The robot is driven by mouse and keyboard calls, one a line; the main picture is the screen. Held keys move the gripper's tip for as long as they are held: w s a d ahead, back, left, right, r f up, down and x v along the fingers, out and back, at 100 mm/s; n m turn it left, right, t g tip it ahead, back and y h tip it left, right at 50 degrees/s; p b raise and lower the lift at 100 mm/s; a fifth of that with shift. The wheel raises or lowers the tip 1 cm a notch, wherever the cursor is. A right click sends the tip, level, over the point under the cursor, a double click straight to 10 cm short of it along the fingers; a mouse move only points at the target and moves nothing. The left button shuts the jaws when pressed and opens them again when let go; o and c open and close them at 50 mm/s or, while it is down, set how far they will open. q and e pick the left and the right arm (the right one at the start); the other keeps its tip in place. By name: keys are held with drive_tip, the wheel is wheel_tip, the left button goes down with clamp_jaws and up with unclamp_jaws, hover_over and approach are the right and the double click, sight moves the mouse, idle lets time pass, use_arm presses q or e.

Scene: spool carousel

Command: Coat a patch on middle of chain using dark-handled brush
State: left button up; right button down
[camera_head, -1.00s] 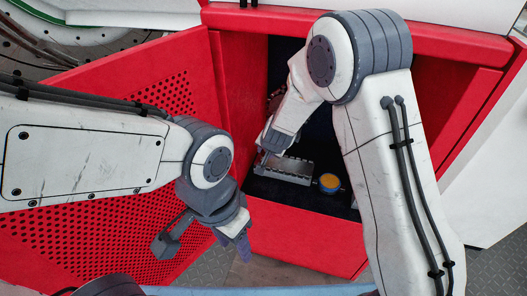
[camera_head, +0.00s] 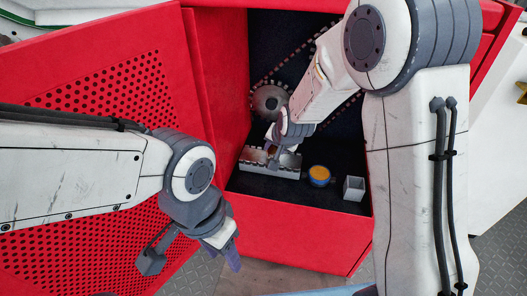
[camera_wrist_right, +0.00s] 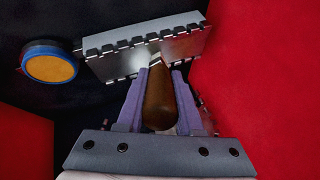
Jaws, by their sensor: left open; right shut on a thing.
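My right gripper (camera_head: 275,151) is shut on a brush with a dark brown handle (camera_wrist_right: 159,98), its purple fingers on either side in the right wrist view. The brush's far end is at the notched metal tray (camera_wrist_right: 105,66); its bristles are not clear. The tray also shows in the head view (camera_head: 288,172), under the right gripper. The chain (camera_head: 296,55) runs diagonally across the cabinet's dark back, around a toothed grey wheel (camera_head: 266,99); my right arm hides part of it. My left gripper (camera_head: 192,256) is open and empty, outside the cabinet.
A blue tin with an orange top (camera_head: 319,176) and a small grey box (camera_head: 354,188) stand right of the tray on the dark cabinet floor. The red cabinet walls and front lip (camera_head: 290,235) bound the opening. A perforated red door (camera_head: 100,90) stands at left.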

drive_tip(key=shift+s+d+b, duration=0.2)
drive_tip(key=shift+d+b, duration=0.1)
drive_tip(key=shift+d, duration=0.15)
drive_tip(key=s+d+b, duration=0.2)
drive_tip(key=d+b, duration=0.4)
drive_tip(key=d, duration=0.1)
drive_tip(key=shift+s, duration=0.15)
